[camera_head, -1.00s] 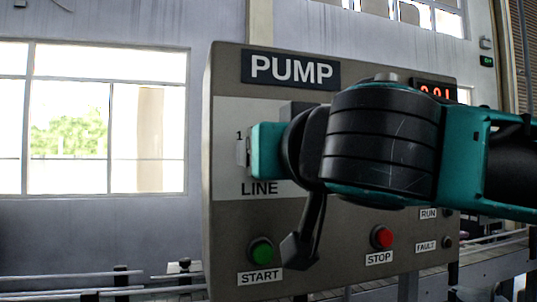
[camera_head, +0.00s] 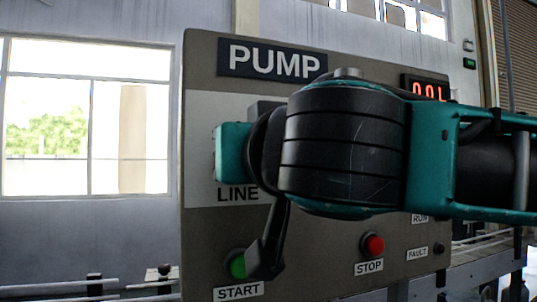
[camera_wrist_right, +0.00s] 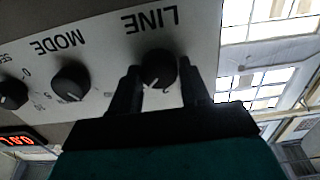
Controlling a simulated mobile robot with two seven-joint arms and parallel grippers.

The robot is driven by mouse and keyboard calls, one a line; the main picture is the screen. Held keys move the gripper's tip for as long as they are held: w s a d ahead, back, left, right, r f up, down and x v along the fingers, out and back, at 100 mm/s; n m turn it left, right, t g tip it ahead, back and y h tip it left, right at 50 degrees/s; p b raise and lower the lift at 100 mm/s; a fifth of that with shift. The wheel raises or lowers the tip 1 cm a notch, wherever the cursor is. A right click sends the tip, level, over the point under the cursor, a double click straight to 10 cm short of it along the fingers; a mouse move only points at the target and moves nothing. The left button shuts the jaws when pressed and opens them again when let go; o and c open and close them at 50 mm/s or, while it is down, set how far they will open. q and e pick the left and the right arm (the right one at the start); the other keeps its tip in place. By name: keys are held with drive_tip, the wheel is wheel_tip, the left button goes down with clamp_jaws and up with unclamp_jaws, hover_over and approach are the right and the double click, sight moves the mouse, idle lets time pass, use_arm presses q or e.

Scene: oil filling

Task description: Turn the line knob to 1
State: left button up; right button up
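The line knob (camera_wrist_right: 158,70) is round and black with a white pointer mark. It sits beside the "LINE" label on the pump panel (camera_head: 330,235). My right gripper (camera_wrist_right: 160,80) has its two black fingers on either side of the knob. The fingers are apart, with a narrow gap visible on the right side; contact on the left cannot be told. In the head view, my right arm comes in from the right and its wrist hides the knob. The white mark points down and slightly left in the wrist view. My left gripper is not in view.
A mode knob (camera_wrist_right: 70,82) and another knob (camera_wrist_right: 12,94) sit beside the line knob. The green start button (camera_head: 238,264) is partly covered by my arm. The red stop button (camera_head: 373,245) is clear. A red display (camera_head: 430,91) is at the panel's upper right.

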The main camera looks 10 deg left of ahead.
drive_tip(key=c, duration=0.6)
drive_tip(key=shift+o, duration=0.2)
drive_tip(key=shift+a+f+n+p, duration=0.1)
drive_tip(key=shift+n+p, duration=0.2)
drive_tip(key=shift+n, duration=4.15)
drive_tip(key=shift+a+f+n+p, duration=0.1)
drive_tip(key=shift+n+p, duration=0.2)
drive_tip(key=shift+n, duration=4.15)
